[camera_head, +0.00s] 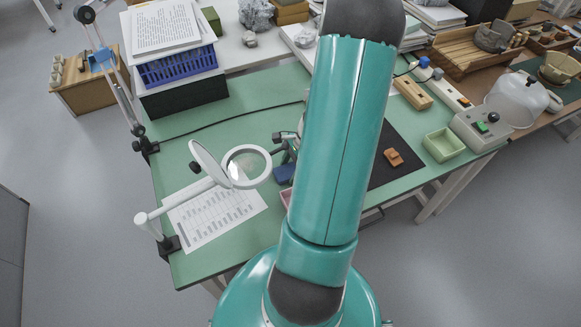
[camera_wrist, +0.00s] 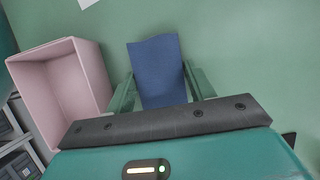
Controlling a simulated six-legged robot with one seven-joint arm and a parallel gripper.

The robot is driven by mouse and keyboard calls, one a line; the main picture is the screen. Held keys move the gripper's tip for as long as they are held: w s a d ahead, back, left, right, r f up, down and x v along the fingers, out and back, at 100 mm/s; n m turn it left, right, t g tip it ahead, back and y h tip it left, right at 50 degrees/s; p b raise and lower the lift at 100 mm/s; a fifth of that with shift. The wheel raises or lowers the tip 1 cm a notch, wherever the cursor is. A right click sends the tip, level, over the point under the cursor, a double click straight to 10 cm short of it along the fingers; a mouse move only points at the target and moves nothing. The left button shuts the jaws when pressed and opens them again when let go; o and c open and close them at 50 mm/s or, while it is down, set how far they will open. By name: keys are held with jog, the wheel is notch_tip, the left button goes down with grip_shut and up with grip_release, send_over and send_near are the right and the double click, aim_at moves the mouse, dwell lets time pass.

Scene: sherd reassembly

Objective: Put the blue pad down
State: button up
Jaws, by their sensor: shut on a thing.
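The blue pad (camera_wrist: 156,62) stands out between the two fingers of my gripper (camera_wrist: 160,84) in the wrist view. My gripper is shut on it, with a finger along each side. The pad's near end is hidden behind the gripper body. In the head view a blue patch of the pad (camera_head: 284,173) shows just left of my arm, over the green table (camera_head: 185,130). My arm hides most of the gripper there. I cannot tell whether the pad touches the table.
A pink open box (camera_wrist: 68,88) lies close left of my gripper. A magnifier lamp (camera_head: 247,166) and a printed sheet (camera_head: 213,213) are further left. A dark mat (camera_head: 393,137) with a brown sherd (camera_head: 394,158) and a pale green tray (camera_head: 443,144) lie right.

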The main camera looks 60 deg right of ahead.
jog(key=shift+f, duration=0.35)
jog(key=o, duration=0.8)
jog(key=shift+s+f, duration=0.1)
jog(key=shift+f, duration=0.05)
jog(key=shift+o, duration=0.2)
jog(key=shift+s+a, duration=0.1)
jog(key=shift+d+r, duration=0.2)
jog(key=shift+r, duration=0.3)
jog(key=v, duration=1.2)
jog(key=shift+w, duration=0.25)
jog(key=shift+a+r, duration=0.15)
